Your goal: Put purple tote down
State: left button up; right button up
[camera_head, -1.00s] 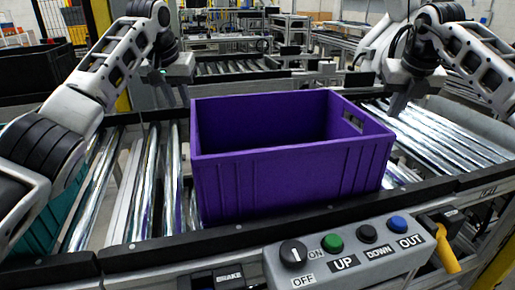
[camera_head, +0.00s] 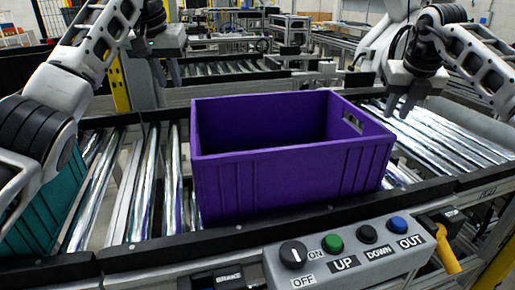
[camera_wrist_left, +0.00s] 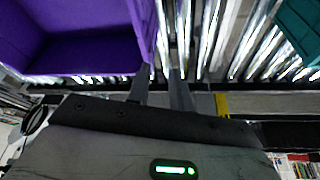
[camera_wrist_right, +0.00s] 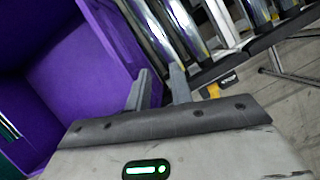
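The purple tote (camera_head: 290,180) sits upright and looks empty on the roller conveyor, behind the control panel. It also shows in the left wrist view (camera_wrist_left: 90,55) and the right wrist view (camera_wrist_right: 80,80). My left gripper (camera_head: 167,78) is open and empty, raised beyond the tote's left side; its fingers (camera_wrist_left: 160,85) are apart. My right gripper (camera_head: 402,108) is open and empty just off the tote's right side, near the handle slot; its fingers (camera_wrist_right: 160,85) have a gap between them.
A teal tote (camera_head: 52,205) stands at the left, partly behind my left arm. Bare rollers (camera_head: 445,140) lie to the right. The control panel (camera_head: 350,250) with knob and buttons is in front, beside a yellow-handled device (camera_head: 447,250).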

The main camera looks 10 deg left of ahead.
pick_arm(q)
jog(key=v, duration=0.5)
jog(key=shift+r, duration=0.3)
pick_arm(e)
jog(key=v, duration=1.2)
pick_arm(q)
jog(key=shift+s, duration=0.1)
pick_arm(e)
jog(key=shift+d, duration=0.1)
